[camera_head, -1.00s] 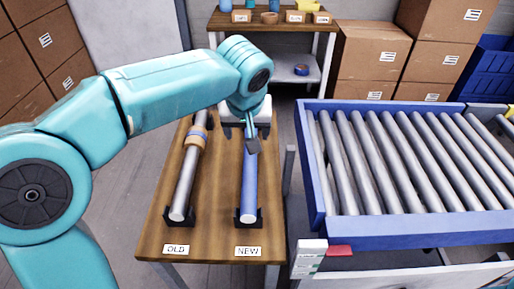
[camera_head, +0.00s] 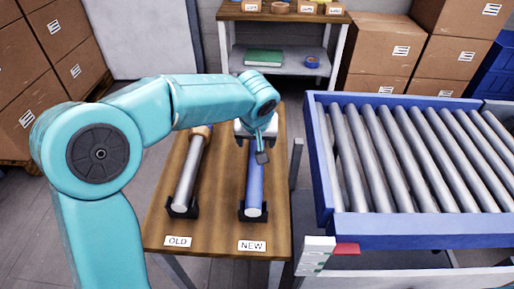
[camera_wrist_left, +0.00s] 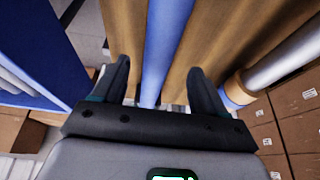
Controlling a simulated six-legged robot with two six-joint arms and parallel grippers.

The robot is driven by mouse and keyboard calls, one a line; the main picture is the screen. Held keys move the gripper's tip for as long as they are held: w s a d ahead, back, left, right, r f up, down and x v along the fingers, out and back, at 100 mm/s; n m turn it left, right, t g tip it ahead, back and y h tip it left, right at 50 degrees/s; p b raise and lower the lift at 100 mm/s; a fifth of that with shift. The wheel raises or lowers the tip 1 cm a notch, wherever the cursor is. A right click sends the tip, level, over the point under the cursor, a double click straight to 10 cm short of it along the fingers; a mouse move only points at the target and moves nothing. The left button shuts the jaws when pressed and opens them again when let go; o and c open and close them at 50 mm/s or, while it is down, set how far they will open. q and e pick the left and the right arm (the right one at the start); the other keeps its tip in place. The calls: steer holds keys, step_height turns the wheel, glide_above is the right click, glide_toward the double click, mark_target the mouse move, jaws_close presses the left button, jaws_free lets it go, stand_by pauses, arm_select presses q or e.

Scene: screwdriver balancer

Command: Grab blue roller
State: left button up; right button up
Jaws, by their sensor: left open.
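The blue roller (camera_head: 254,187) lies on the wooden table, its near end in a black cradle by the NEW label (camera_head: 252,246). My left gripper (camera_head: 262,152) is over the far part of the roller and hides some of it. In the left wrist view my left gripper (camera_wrist_left: 161,84) is open. The blue roller (camera_wrist_left: 166,38) runs between its two fingers in the picture, with no visible grip on it. A grey roller (camera_head: 188,180) with a tan band lies to the left, by the OLD label (camera_head: 178,242). My right gripper is not in view.
The wooden table (camera_head: 222,215) has bare wood between the two rollers. A blue-framed roller conveyor (camera_head: 410,227) stands close on the right. A shelf (camera_head: 275,78) stands behind, and cardboard boxes (camera_head: 395,40) are stacked at the back and left.

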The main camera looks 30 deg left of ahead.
arm_select(q)
steer(key=x, duration=0.4)
steer(key=shift+w+f, duration=0.2)
steer(key=shift+w, duration=0.05)
steer(key=shift+s+r, duration=0.1)
steer(key=shift+c, duration=0.9)
steer(key=c, duration=1)
jaws_close()
steer(key=shift+r, duration=0.15)
